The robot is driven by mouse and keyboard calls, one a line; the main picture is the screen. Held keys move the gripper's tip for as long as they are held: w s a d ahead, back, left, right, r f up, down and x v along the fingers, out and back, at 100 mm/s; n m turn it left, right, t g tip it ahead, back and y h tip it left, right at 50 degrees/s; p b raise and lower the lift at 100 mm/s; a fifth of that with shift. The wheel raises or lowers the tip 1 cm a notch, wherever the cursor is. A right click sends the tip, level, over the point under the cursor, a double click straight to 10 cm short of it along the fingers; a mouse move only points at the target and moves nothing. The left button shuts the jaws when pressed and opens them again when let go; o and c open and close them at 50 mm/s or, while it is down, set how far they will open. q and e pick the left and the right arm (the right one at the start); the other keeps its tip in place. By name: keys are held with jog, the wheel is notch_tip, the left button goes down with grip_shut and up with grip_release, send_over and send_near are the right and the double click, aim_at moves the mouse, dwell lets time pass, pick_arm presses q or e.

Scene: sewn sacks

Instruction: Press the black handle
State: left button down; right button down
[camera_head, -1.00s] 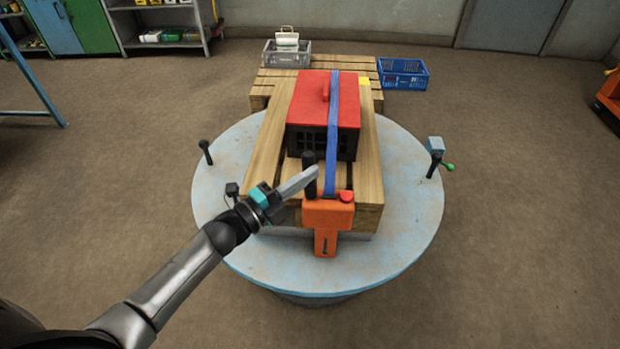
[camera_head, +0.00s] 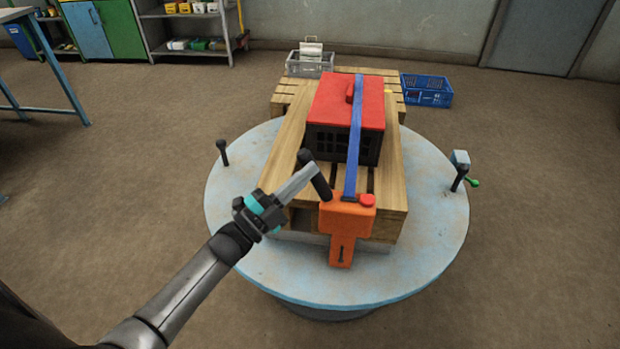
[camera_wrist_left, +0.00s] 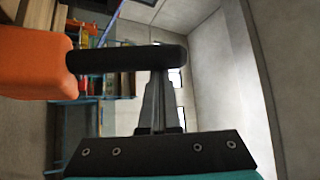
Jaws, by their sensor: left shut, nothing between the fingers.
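The black handle (camera_head: 315,174) is a short rod on the orange strap tensioner (camera_head: 345,222), at the near end of the wooden pallet. It leans to the left in the head view. My left gripper (camera_head: 314,169) is shut and empty, with its fingertips at the upper part of the handle. In the left wrist view the handle (camera_wrist_left: 125,57) lies across the picture from the orange body (camera_wrist_left: 35,65), and the tips of my left gripper (camera_wrist_left: 158,80) reach it. They look in contact, but I cannot be certain. My right gripper is not in view.
A blue strap (camera_head: 354,150) runs from the tensioner over a red-topped dark crate (camera_head: 347,100) on the pallet (camera_head: 390,185). A red button (camera_head: 368,200) sits on the tensioner. The round table (camera_head: 235,215) carries a black lever (camera_head: 222,152) at left and another (camera_head: 460,178) at right.

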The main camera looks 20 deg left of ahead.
pick_arm(q)
jog(key=shift+a+f+n+y, duration=0.2)
jog(key=shift+a+n+y, duration=0.1)
jog(key=shift+a+n, duration=0.15)
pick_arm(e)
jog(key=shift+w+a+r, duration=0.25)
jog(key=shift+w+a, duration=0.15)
